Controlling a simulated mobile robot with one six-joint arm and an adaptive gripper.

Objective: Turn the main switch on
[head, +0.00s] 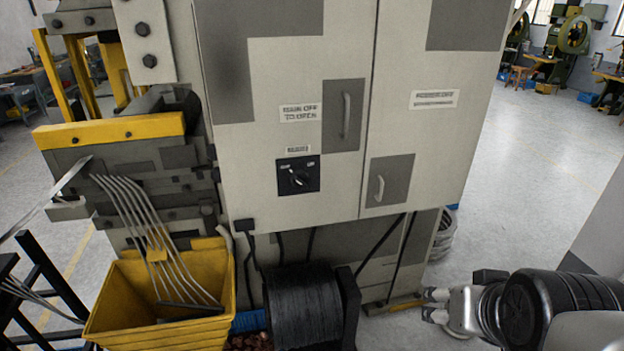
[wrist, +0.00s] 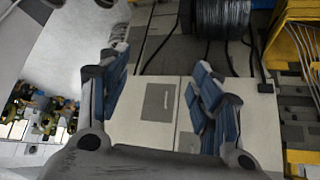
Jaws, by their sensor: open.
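The main switch (head: 298,176) is a black square plate with a rotary knob, on the left door of a grey electrical cabinet (head: 300,60). Its knob looks tilted; the small lettering beside it is too small to read. My gripper (head: 436,304) is at the lower right in the head view, well to the right of the switch and below it, apart from the cabinet. In the wrist view, my gripper (wrist: 155,95) shows two blue-padded fingers spread wide with nothing between them. The cabinet doors (wrist: 150,115) appear beyond the fingers. The switch is not visible in the wrist view.
Two door handles (head: 346,116) (head: 379,188) stick out near the switch. Below are a black cable drum (head: 305,310) and a yellow bin (head: 160,300) with metal strips. Black cables hang under the cabinet. Open floor (head: 540,170) lies to the right.

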